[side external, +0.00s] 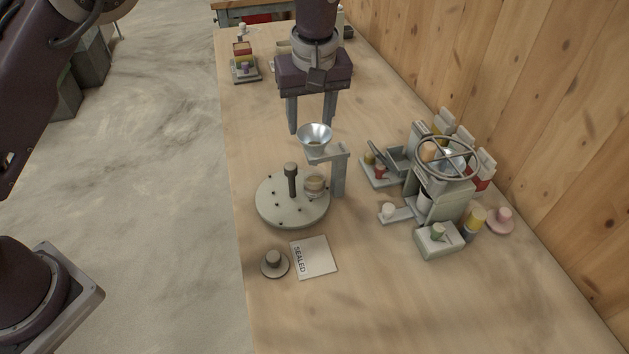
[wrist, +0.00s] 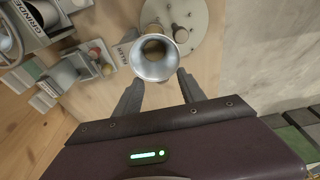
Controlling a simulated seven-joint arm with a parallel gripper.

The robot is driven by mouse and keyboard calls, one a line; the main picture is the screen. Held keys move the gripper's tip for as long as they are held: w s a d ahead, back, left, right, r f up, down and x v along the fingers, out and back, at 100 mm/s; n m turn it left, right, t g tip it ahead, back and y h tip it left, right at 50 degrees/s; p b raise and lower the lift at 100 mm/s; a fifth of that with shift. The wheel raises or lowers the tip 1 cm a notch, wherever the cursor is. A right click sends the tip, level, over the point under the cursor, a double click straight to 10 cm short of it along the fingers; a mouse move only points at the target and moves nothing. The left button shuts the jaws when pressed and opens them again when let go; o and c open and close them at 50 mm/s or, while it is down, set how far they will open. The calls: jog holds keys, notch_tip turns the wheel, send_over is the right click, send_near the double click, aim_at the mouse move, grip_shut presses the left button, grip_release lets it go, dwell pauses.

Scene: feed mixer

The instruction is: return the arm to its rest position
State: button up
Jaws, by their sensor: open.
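My gripper (side external: 311,112) is open and empty. It hangs with its fingers pointing down, just above and behind a silver funnel (side external: 315,138) in the side view. In the wrist view the two fingertips of my gripper (wrist: 158,84) are apart, and the funnel (wrist: 155,66) lies beyond and between them. The funnel sits on a grey stand (side external: 339,172) over a round turntable (side external: 283,214) with a central post. A small jar (side external: 314,184) stands on the turntable under the funnel. I cannot tell from these views how much gap there is between the fingers and the funnel.
A grinder with a handwheel (side external: 448,157) and small containers stands to the right, near the wooden wall (side external: 520,90). A "SEALED" card (side external: 315,257) and a round knobbed lid (side external: 274,263) lie in front. A small rack (side external: 245,68) is at the back left. The table's front is clear.

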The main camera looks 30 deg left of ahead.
jog(key=shift+a+r, duration=0.1)
jog(key=shift+r, duration=0.65)
jog(key=shift+a+r, duration=0.1)
jog(key=shift+a, duration=0.05)
jog(key=s+a+r+m+t+h, duration=0.1)
jog(key=s+a+r+m, duration=0.1)
jog(key=s+a+r, duration=0.45)
jog(key=s+a+r+m+t+h, duration=0.15)
jog(key=s+a+r, duration=0.25)
jog(key=s+r, duration=0.4)
jog(key=s+a+f+m, duration=0.1)
jog(key=s+f+m, duration=0.1)
jog(key=s, duration=0.7)
jog(key=s+a+f+m+t, duration=0.1)
jog(key=s+f+m, duration=0.1)
jog(key=s, duration=0.7)
jog(key=shift+s+a+f+m+y, duration=0.15)
jog(key=shift+a+f+m+y, duration=0.25)
jog(key=shift+m, duration=0.35)
